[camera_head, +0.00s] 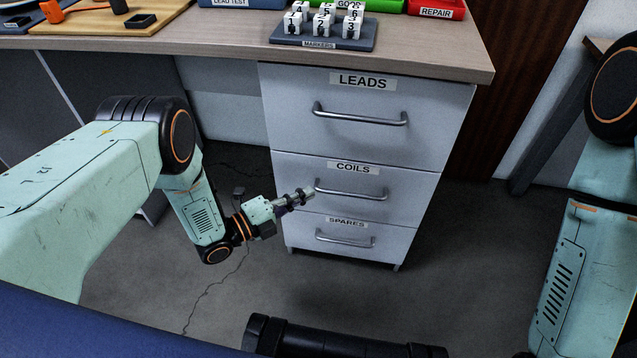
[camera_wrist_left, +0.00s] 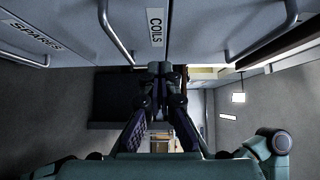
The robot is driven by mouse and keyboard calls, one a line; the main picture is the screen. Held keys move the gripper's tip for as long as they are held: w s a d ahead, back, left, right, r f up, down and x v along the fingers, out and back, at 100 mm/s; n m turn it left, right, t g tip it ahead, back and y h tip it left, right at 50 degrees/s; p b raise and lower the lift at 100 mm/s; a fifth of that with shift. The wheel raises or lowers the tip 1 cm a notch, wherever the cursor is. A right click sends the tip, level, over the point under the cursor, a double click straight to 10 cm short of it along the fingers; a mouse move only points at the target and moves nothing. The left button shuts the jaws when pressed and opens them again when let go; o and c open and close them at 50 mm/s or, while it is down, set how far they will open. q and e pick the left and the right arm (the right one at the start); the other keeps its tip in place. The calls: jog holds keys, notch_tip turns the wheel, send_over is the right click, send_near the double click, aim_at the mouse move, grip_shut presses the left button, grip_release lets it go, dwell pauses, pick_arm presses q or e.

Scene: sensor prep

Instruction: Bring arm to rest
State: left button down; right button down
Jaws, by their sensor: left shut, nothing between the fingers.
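My left arm comes in from the left in the head view, and its gripper (camera_head: 298,199) is in front of the drawer cabinet, by the COILS drawer (camera_head: 400,178). In the left wrist view the left gripper's fingers (camera_wrist_left: 160,72) meet at the tips, shut and empty. The COILS drawer's handle (camera_head: 350,190) is just to the right of the fingertips in the head view; I cannot tell whether they touch. All drawers look closed. My right arm's links show at the right edge of the head view, but its gripper is out of view.
Above COILS is the LEADS drawer (camera_head: 362,150); below it is the SPARES drawer (camera_head: 345,255). On the worktop (camera_head: 190,38) stand a MARKERS tray (camera_head: 280,36) with several numbered blocks and a red REPAIR bin (camera_head: 450,10). Open floor lies in front of the cabinet.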

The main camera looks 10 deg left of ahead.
pick_arm(q)
jog(key=v, duration=0.3)
